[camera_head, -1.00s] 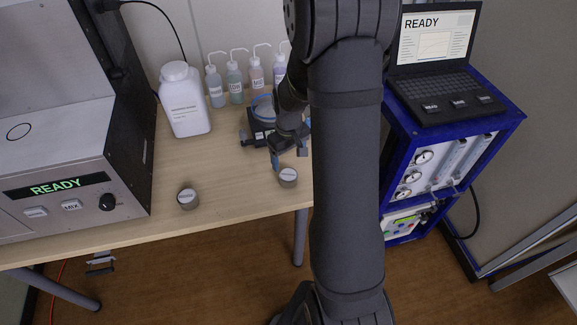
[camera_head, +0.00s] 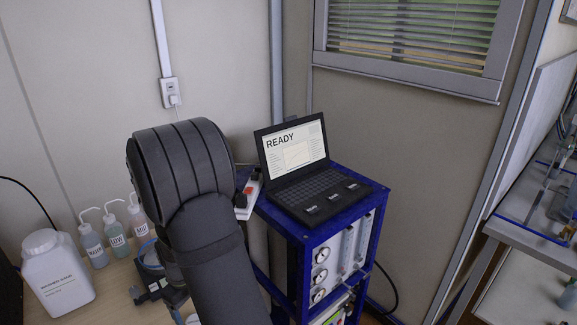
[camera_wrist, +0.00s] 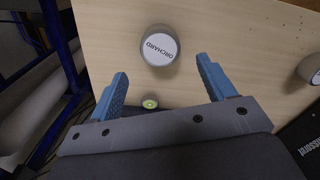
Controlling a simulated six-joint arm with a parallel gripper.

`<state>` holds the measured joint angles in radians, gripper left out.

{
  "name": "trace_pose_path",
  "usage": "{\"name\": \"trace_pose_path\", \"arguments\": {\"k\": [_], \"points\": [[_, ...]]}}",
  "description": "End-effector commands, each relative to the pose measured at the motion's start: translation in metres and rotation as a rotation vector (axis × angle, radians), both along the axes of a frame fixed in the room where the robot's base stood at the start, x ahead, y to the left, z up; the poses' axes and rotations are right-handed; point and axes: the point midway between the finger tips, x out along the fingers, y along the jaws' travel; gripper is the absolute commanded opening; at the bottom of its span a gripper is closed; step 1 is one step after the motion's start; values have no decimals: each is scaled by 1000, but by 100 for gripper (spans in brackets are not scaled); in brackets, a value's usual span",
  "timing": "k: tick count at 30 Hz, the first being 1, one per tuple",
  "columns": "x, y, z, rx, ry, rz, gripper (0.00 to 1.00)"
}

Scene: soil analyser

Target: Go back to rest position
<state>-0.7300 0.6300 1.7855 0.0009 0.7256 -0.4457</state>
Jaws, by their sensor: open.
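In the wrist view my gripper (camera_wrist: 163,72) has its two blue fingers spread wide with nothing between them. A round container with a white lid marked ORCHARD (camera_wrist: 160,46) stands on the table (camera_wrist: 105,45) just beyond the fingertips, apart from them. A second round container (camera_wrist: 312,68) is cut off at the right edge of that view. In the head view my dark arm covers the lower middle and hides much of the table, so the gripper is hard to make out there.
The blue-framed cart (camera_head: 292,226) carries a laptop (camera_head: 310,185) reading READY, right of my arm. A white jug (camera_head: 55,280) and several wash bottles (camera_head: 117,240) stand left of my arm. A grey bench (camera_head: 535,240) is at the far right.

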Motion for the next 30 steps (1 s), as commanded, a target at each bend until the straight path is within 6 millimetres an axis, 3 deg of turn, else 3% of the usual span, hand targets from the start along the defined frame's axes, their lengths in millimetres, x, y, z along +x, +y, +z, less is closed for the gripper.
{"name": "trace_pose_path", "arguments": {"k": [15, 21, 30], "points": [[-1, 0, -86, -1, 2, 0, 76], [1, 1, -65, 2, -2, 0, 76], [0, 0, -58, 1, 0, 0, 76]]}}
